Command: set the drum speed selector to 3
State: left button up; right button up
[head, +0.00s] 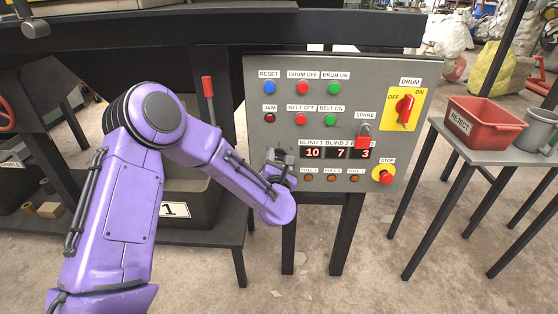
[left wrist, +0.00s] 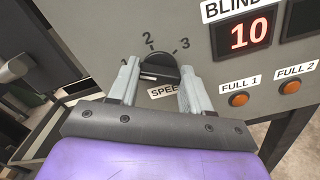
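The drum speed selector (left wrist: 160,68) is a round black knob on the grey panel, with the numbers 1, 2 and 3 around its top and a partly covered SPEED label (left wrist: 163,92) below. A pale mark shows on its left part, towards the 1 side, but its exact setting is hard to read. My left gripper (left wrist: 158,78) has its two grey fingers apart, one on each side of the knob; I cannot tell whether they touch it. In the head view my left gripper (head: 281,158) is at the panel's lower left and hides the selector. My right gripper is not in view.
The control panel (head: 258,98) carries several buttons, red number displays (head: 313,153), a red padlock (head: 362,142), a DRUM switch (head: 404,110) and a STOP button (head: 385,177). A red REJECT bin (head: 485,122) stands on a side table at the right.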

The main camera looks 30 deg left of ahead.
pick_arm(q)
jog(key=shift+m, duration=0.3)
jog(key=m+p, duration=0.1)
jog(key=m, duration=0.4)
jog(key=shift+d, duration=0.1)
jog(key=m+p, duration=0.1)
jog(key=m, duration=0.5)
jog(key=shift+m+p, duration=0.4)
jog(key=m+p, duration=0.2)
jog(key=m, duration=0.6)
jog(key=m+p, duration=0.1)
jog(key=m, duration=0.2)
jog(key=shift+f+m, duration=0.2)
jog(key=shift+m, duration=0.1)
jog(key=o, duration=1.1)
jog(key=shift+c, duration=0.2)
